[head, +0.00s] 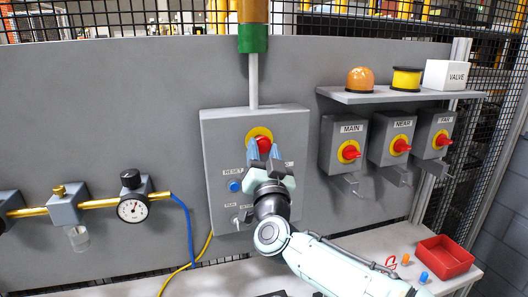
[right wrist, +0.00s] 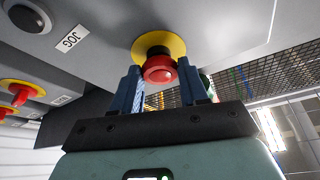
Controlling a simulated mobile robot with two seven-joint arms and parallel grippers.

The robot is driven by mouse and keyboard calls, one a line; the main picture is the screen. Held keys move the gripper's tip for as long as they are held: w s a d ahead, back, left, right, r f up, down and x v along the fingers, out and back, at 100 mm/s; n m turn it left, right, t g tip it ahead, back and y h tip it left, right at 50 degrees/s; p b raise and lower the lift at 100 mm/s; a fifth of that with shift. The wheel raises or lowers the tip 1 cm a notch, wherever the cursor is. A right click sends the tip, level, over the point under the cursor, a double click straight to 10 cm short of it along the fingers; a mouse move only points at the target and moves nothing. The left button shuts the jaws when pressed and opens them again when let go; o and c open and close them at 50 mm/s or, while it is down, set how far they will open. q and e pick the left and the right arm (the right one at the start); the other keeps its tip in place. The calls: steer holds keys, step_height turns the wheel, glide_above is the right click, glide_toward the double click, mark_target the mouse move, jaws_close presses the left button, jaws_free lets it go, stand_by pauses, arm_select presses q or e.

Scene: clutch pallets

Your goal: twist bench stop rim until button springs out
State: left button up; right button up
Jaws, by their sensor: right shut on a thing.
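The bench stop is a red mushroom button (head: 264,143) on a yellow round plate, mounted high on a grey control box (head: 222,125). My right gripper (head: 264,155) reaches up to it from below, with its blue fingers shut on the button's rim. In the right wrist view the red button (right wrist: 158,68) sits between the two blue fingertips, in front of its yellow plate (right wrist: 158,46). I cannot tell whether the button is pressed in or out. My left gripper is not in view.
A blue reset button (head: 234,186) is left of my gripper on the same box. Three grey switch boxes with red knobs, one marked MAIN (head: 343,150), hang to the right under a shelf (head: 400,95). A red bin (head: 445,257) stands on the bench at right.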

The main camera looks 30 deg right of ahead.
steer(key=m+g+h, duration=0.1)
steer(key=m, duration=0.2)
steer(key=m+g+h+p, duration=0.1)
steer(key=m, duration=0.2)
steer(key=shift+a+r+m, duration=0.15)
steer(key=shift+a+m, duration=0.05)
steer(key=shift+m, duration=0.4)
steer(key=o, duration=1.1)
steer(key=shift+w, duration=0.1)
steer(key=shift+s+a+f, duration=0.2)
steer(key=shift+s, duration=0.2)
steer(key=shift+r+b+v, duration=0.2)
steer(key=shift+b+v, duration=1.4)
steer(key=shift+v, duration=4.6)
steer(key=shift+a, duration=0.1)
